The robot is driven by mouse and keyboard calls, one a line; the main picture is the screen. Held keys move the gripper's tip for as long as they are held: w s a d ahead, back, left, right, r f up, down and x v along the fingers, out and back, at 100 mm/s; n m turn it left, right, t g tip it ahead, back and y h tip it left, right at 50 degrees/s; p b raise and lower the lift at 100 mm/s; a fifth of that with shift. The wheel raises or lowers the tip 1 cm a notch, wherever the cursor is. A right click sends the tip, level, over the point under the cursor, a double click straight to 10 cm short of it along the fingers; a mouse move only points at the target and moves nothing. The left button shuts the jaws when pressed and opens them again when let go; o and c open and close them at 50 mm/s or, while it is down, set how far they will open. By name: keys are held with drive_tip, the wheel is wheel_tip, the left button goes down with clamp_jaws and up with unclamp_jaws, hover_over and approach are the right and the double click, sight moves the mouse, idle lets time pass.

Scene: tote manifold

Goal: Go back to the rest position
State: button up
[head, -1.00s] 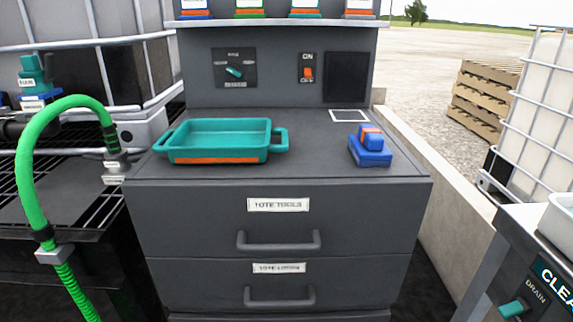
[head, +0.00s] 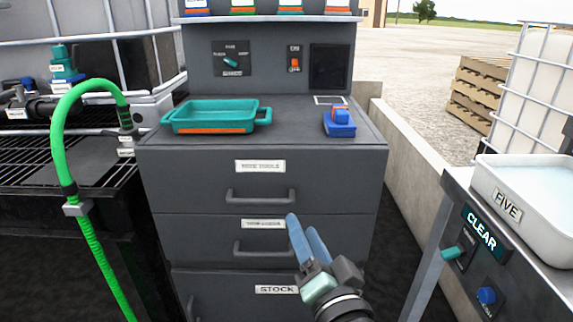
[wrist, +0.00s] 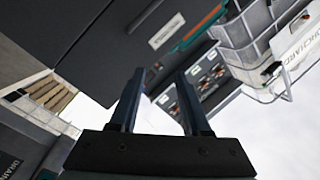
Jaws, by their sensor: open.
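My gripper (head: 308,237) shows at the lower middle of the head view, in front of the grey drawer cabinet. Its two blue fingers point up and left, apart from each other, with nothing between them. In the wrist view the fingers (wrist: 160,95) are also spread and empty, against a tilted view of dark panels and pale sky. Whether the fingers touch the cabinet front cannot be told for sure; they overlap the second drawer in the picture.
The grey cabinet (head: 345,182) carries a teal tray (head: 212,117) and a blue block with orange (head: 340,122). A green hose (head: 64,150) arches at left. A bench with a white tub (head: 500,172) marked FIVE stands at right. Pallets (head: 478,95) lie behind a low wall.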

drive_tip(key=s+a+r+n+t+h, duration=0.1)
drive_tip(key=s+r+n+t, duration=0.1)
drive_tip(key=r, duration=0.8)
drive_tip(key=s+a+r+n+t+h, duration=0.1)
drive_tip(key=s+r+n+t, duration=0.15)
drive_tip(key=r, duration=0.85)
drive_tip(key=s+a+r+n+t+h, duration=0.1)
drive_tip(key=s+r+n+t+h, duration=0.15)
drive_tip(key=s+r+t, duration=0.7)
wheel_tip(320, 180, up, 41)
drive_tip(key=g+p, duration=0.4)
drive_tip(key=p, duration=3.3)
drive_tip(key=shift+s+m, duration=0.2)
drive_tip(key=shift+m, duration=0.1)
